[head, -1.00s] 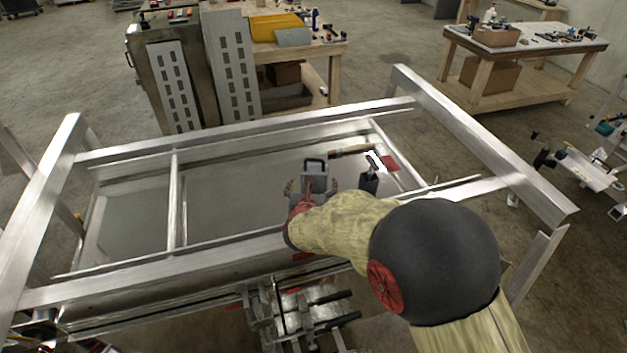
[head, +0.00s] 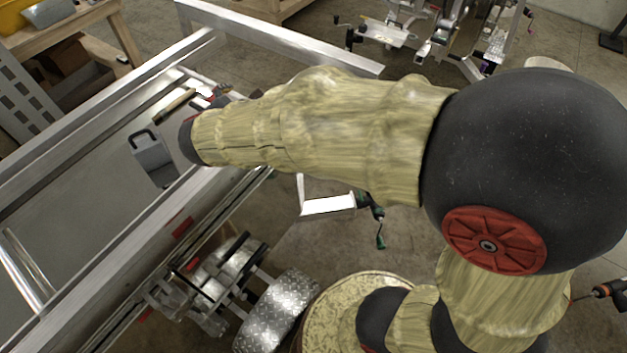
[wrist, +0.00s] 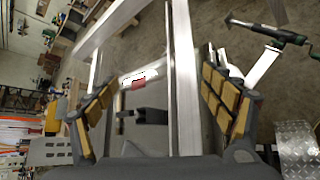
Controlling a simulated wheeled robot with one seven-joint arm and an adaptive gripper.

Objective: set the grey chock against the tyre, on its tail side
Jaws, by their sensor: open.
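The grey chock (head: 154,160), a block with a dark loop handle on top, rests on the trailer's deck inside the frame. My gripper is mostly hidden behind my forearm in the head view, to the right of the chock. In the wrist view my gripper (wrist: 157,105) is open, its tan-padded fingers wide apart with nothing held between them. I cannot make out the chock for certain there. The tyre is not clearly visible. A tread-plate fender (head: 276,311) shows beside the trailer, and also at the wrist view's right edge (wrist: 298,150).
A wooden-handled tool (head: 174,105) lies on the deck beyond the chock. The aluminium side rail (head: 150,215) runs between the deck and the fender. A workbench (head: 75,45) stands at upper left. A white-topped stand (head: 328,205) is on the floor beyond the fender.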

